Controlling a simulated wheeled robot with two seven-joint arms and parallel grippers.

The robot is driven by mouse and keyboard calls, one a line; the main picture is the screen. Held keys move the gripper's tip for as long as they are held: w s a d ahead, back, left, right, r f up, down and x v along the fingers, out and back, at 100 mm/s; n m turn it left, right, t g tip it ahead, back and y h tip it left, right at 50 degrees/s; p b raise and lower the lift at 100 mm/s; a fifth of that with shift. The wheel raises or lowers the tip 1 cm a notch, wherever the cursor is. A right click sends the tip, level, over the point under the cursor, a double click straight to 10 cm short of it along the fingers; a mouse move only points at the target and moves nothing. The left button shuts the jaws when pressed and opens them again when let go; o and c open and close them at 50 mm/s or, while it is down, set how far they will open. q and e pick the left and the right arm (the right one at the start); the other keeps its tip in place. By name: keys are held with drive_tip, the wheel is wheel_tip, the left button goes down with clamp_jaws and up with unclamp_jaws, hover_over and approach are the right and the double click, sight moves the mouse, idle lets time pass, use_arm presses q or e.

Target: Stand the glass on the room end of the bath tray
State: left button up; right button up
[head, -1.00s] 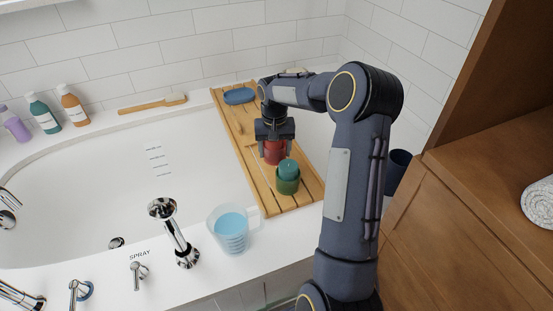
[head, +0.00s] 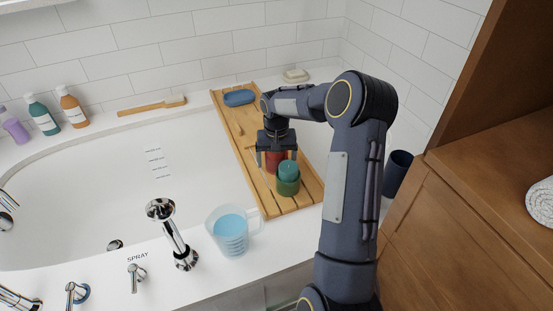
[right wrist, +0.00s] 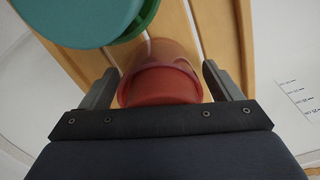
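A red, cup-shaped thing (head: 275,160), apparently the glass, stands upright on the wooden bath tray (head: 300,202), just beyond a green candle in a green holder (head: 288,181). My right gripper (head: 277,163) is above it, pointing down, with its fingers open on either side. In the right wrist view, the red thing (right wrist: 162,86) sits between the fingertips with a gap on each side. The green candle (right wrist: 85,18) is close beyond it, at the top left. My left gripper is not in view.
A blue dish (head: 239,97) lies at the tray's far end. A clear jug of blue liquid (head: 231,232) stands on the bath's near rim beside the tray. A dark blue cup (head: 397,172) is right of my arm. A wooden cabinet (head: 480,220) bounds the right.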

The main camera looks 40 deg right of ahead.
wheel_tip(320, 180, up, 12)
drive_tip(key=p, duration=0.3)
drive_tip(key=s+a+r+n+t+y, duration=0.1)
drive_tip(key=s+a+r+n+t, duration=0.2)
drive_tip(key=s+a+r, duration=0.65)
drive_tip(key=s+a+f+n+t+y, duration=0.1)
drive_tip(key=s+a+f, duration=0.1)
drive_tip(key=s+a, duration=0.4)
drive_tip(key=s+a+f+n+t+y, duration=0.1)
drive_tip(key=s+a+f, duration=0.1)
drive_tip(key=s+a, duration=0.5)
drive_tip(key=s, duration=0.3)
drive_tip(key=shift+s+a+f+n+t+y, duration=0.2)
drive_tip(key=shift+s+n+t+y, duration=0.1)
drive_tip(key=shift+s+y, duration=0.1)
